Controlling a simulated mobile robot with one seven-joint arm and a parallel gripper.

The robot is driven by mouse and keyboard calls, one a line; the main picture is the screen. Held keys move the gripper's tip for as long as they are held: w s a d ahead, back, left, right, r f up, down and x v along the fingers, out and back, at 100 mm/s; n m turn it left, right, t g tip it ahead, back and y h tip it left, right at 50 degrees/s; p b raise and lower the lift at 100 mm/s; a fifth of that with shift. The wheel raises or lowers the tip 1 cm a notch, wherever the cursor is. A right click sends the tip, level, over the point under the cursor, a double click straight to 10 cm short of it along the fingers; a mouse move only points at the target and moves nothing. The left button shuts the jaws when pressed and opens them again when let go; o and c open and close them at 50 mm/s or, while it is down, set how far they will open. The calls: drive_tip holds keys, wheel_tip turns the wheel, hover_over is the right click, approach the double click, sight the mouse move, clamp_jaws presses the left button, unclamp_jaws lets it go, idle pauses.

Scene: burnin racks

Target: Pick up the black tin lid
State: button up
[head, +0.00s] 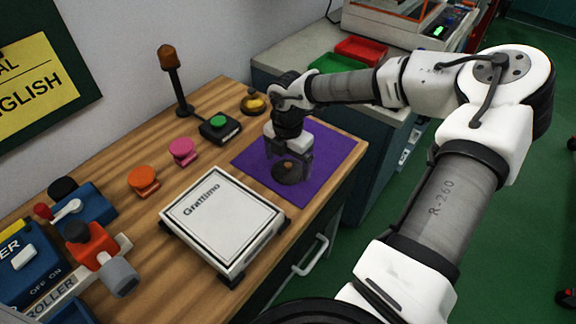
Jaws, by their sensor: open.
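A dark round lid with a brownish knob (289,166) lies on the purple mat (329,153); it appears to be the black tin lid. My gripper (290,171) points down directly over it, with its fingers low on either side of the lid. The fingers are apart. Whether they touch the lid cannot be told from this view. The gripper body and fingers hide part of the lid.
A green-button box (220,128), a brass bell (253,101) and an amber beacon (170,62) stand behind. Pink (182,150) and orange (143,180) buttons are at left. The mat's right side is clear.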

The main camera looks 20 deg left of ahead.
drive_tip(key=shift+f, duration=0.45)
drive_tip(key=shift+c, duration=0.3)
drive_tip(key=shift+s, duration=0.1)
drive_tip(key=c, duration=1.2)
drive_tip(key=shift+c, duration=0.3)
drive_tip(key=shift+d, duration=0.1)
